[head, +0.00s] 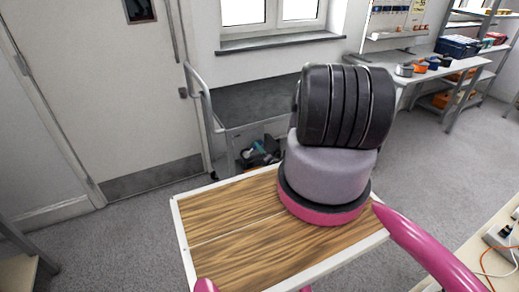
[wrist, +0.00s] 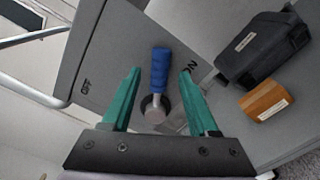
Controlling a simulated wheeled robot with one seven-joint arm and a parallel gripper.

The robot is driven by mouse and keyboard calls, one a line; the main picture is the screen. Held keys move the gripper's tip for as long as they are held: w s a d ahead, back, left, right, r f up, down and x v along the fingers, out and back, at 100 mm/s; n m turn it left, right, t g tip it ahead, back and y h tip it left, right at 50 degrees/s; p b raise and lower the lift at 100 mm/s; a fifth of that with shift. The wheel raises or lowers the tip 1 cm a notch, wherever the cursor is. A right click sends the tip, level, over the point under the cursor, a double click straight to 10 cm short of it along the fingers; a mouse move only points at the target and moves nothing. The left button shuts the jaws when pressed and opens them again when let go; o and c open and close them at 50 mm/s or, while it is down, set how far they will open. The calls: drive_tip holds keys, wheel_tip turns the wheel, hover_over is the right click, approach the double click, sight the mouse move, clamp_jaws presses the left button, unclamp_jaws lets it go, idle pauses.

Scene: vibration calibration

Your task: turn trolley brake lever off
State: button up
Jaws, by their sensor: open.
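The brake lever has a blue grip (wrist: 160,66) and a round grey pivot (wrist: 154,110) in the wrist view. It is on a grey panel of the trolley (wrist: 112,55). The grip points up in the picture. An OFF mark (wrist: 86,85) is left of it, and an ON mark, partly hidden by my right finger, is at its lower right. My gripper (wrist: 160,72) is open, with one green finger on each side of the lever and visible gaps between. In the head view the trolley (head: 265,98) stands behind my arm, which hides the lever and my gripper.
A black case (wrist: 262,48) and an orange box (wrist: 266,98) lie right of the panel in the wrist view. The trolley's handle rail (head: 203,92) stands by a door (head: 95,85). A workbench (head: 415,72) is at the back right. Open floor (head: 430,135) lies right of my arm.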

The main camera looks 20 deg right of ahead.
drive_tip(key=shift+w, duration=0.5)
clamp_jaws()
idle(1.2)
